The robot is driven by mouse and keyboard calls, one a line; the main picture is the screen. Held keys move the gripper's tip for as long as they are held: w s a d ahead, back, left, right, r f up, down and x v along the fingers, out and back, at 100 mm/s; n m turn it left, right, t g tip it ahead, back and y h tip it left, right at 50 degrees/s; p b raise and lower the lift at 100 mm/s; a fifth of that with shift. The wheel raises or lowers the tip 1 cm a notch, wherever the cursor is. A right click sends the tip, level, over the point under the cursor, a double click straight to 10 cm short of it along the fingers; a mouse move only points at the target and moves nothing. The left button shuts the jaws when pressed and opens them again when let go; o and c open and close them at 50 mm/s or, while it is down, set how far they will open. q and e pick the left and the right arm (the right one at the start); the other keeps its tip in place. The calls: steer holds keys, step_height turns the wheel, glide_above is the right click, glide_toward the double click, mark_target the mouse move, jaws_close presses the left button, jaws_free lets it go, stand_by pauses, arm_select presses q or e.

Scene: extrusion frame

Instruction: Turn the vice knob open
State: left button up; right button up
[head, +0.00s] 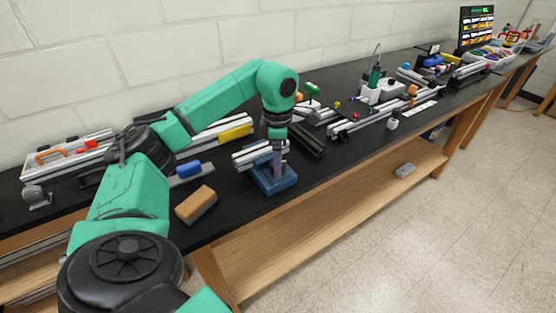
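A blue vice (273,181) stands near the front edge of the black bench, with silver extrusion (248,156) lying across its top. My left gripper (278,158) points down right at the vice, in front of part of it. Its fingertips are small and overlap the vice, so I cannot tell whether they are open or shut, or touching anything. The vice knob cannot be made out; the gripper may hide it. My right gripper is out of view.
A wood-topped block (195,205) and a blue-and-grey piece (188,169) lie left of the vice. Extrusion bars and a dark rail (307,140) lie behind and to the right. A tray with an orange handle (50,156) is at the far left.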

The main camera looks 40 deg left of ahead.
arm_select(q)
jaws_close()
